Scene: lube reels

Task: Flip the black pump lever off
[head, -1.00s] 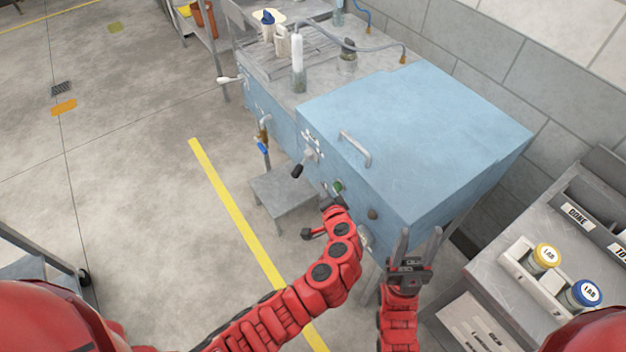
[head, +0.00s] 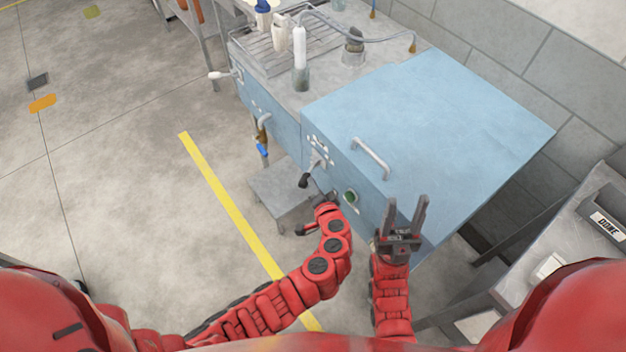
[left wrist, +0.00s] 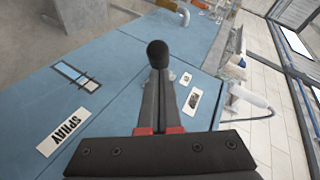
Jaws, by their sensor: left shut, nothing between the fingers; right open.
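The black-knobbed lever (head: 303,181) sticks out from the front of the blue cabinet (head: 430,120), its knob hanging down and left of its metal mount. My left gripper (head: 327,199) is just below and right of this knob in the head view; its fingers are hard to make out there. In the left wrist view the left fingers (left wrist: 157,85) are shut and empty, and a black knob (left wrist: 158,54) shows right at their tips. Contact cannot be told. My right gripper (head: 407,217) is open and empty in front of the cabinet's right part.
A green button (head: 350,196) is right of the lever. A blue-handled valve (head: 262,150) and a white-knobbed lever (head: 218,75) are further left. A "SPRAY" label (left wrist: 63,131) is on the blue panel. A grey bench (head: 540,235) stands at right.

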